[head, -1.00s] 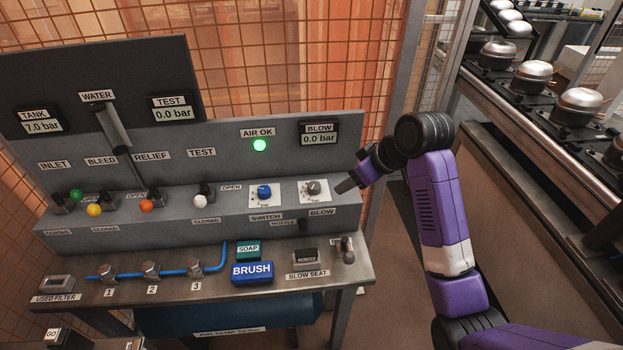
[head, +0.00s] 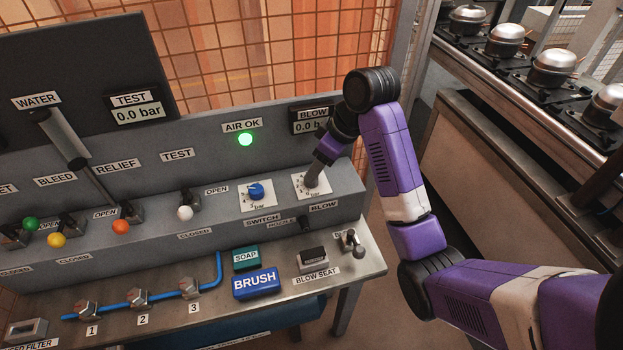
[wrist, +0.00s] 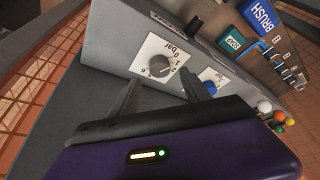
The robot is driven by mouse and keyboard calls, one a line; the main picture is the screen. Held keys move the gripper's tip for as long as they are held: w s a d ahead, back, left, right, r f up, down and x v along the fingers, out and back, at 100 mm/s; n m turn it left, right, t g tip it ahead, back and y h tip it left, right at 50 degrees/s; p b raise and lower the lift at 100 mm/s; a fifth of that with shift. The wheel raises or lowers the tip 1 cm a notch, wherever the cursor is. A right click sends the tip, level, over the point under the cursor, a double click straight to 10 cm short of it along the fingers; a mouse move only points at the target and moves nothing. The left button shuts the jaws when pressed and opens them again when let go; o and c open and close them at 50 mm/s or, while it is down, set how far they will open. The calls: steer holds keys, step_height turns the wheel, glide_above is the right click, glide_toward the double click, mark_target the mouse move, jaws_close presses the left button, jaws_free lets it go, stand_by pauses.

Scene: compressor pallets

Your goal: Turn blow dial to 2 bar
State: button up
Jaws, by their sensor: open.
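The blow dial is a grey knob (wrist: 159,66) on a white scale plate in the wrist view. The scale shows "0bar" and higher numbers; I cannot tell the knob's exact setting. In the head view its plate (head: 300,187) is partly hidden by my gripper (head: 314,174). My gripper also shows in the wrist view (wrist: 158,92), open and empty, with the knob just beyond and between its fingertips. I cannot tell whether it touches the knob. The BLOW display (head: 306,127) is partly covered by my arm and reads 0.0.
A blue knob (head: 256,191) labelled SWITCH sits left of the blow dial. The AIR OK lamp (head: 245,140) glows green. A blue BRUSH (head: 256,284), a SOAP block (head: 246,257) and a blow seat (head: 313,255) stand on the bench below. A wire fence rises behind.

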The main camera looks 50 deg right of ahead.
steer(key=b+x, duration=0.1)
steer(key=x, duration=0.1)
steer(key=shift+a+f, duration=0.1)
steer(key=shift+f, duration=0.3)
steer(key=shift+x, duration=1.05)
steer(key=shift+r, duration=0.1)
jaws_close()
